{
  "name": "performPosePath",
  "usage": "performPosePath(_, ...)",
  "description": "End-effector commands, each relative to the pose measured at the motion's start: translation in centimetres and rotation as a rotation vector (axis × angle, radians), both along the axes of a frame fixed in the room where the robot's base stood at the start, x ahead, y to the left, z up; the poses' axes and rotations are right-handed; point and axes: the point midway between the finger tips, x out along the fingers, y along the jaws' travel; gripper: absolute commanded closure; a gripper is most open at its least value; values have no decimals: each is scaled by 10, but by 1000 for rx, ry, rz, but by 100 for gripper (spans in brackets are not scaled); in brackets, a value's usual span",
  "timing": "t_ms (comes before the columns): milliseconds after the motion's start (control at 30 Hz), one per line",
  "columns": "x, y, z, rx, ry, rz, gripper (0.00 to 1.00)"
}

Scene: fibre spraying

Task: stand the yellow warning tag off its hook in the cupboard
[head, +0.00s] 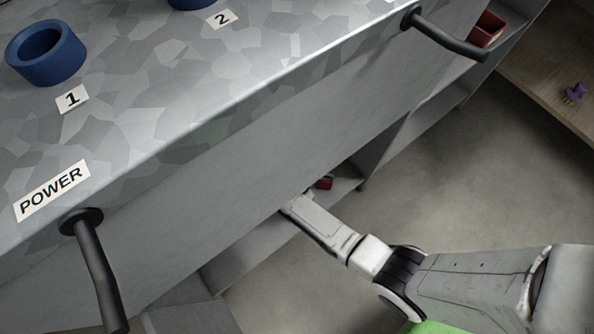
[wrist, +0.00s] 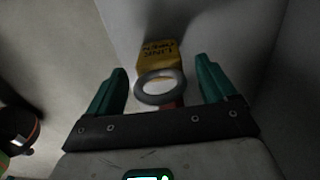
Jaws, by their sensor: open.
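The yellow warning tag (wrist: 160,60) shows in the wrist view, with dark lettering, against a pale grey wall. A grey ring (wrist: 160,87) is just in front of its lower part, nearer my gripper. My gripper (wrist: 161,70) is open, with one green finger on each side of the tag and ring. Neither finger visibly touches them. In the head view my arm reaches down into the space below the counter, and the gripper and the tag are hidden. I cannot make out the hook clearly.
A small red thing (head: 323,183) sits on a low shelf by my wrist. The grey counter (head: 160,140) overhangs my arm, with dark handles (head: 95,270) along its front. A reddish bin (head: 487,29) is at the upper right. Open floor (head: 440,170) lies right of the counter.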

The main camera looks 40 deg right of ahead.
Motion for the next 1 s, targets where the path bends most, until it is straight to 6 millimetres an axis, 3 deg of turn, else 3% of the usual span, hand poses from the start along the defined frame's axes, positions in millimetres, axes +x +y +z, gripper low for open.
performPosePath(33, 0, 0, 17, 0, -1, 0, 15)
performPosePath(100, 0, 0, 32, 0, -2, 0, 15)
performPosePath(400, 0, 0, 87, 0, -2, 0, 15)
performPosePath(600, -1, 0, 101, 0, 0, 0, 15)
performPosePath(1000, -1, 0, 103, 0, 1, 0, 15)
